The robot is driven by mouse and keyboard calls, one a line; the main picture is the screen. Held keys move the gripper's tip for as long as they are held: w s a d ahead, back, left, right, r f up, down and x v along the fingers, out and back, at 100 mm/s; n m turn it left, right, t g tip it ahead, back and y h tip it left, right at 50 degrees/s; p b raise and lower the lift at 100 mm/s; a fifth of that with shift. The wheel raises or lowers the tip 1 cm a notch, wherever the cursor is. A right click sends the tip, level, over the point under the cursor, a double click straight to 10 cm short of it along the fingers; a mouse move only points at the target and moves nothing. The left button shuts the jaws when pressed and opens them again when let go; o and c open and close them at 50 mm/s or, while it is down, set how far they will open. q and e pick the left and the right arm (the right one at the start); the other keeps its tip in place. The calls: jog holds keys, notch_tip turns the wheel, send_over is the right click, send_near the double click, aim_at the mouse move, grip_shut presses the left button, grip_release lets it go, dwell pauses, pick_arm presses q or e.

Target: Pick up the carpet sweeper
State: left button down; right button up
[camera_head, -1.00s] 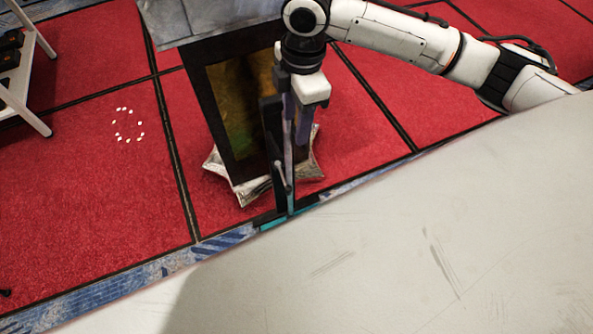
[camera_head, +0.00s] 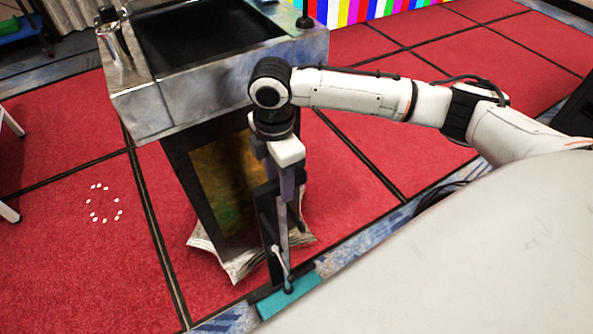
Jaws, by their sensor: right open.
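The carpet sweeper (camera_head: 290,295) has a flat teal head on the floor and a thin, light upright handle. It stands at the bottom middle, in front of a dark cabinet-like stand. My right gripper (camera_head: 277,205) points down at the upper part of the handle. It is open, with the handle close to or between its fingers; I cannot tell whether they touch it. The fingers partly hide the handle. My left gripper is not in view.
The stand (camera_head: 180,105) with a grey top and dark recess is directly behind the sweeper, on a crumpled silvery base (camera_head: 236,267). A ring of white dots (camera_head: 103,203) lies on the red carpet at left. Open carpet lies right of the stand. My own pale body covers the lower right.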

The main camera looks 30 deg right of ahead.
jog(key=f, duration=0.5)
jog(key=shift+s+a+f, duration=0.1)
jog(key=shift+s+f, duration=0.1)
jog(key=shift+s, duration=0.15)
jog(key=c, duration=1)
jog(key=shift+w+r, duration=0.1)
jog(key=shift+r, duration=0.05)
grip_shut()
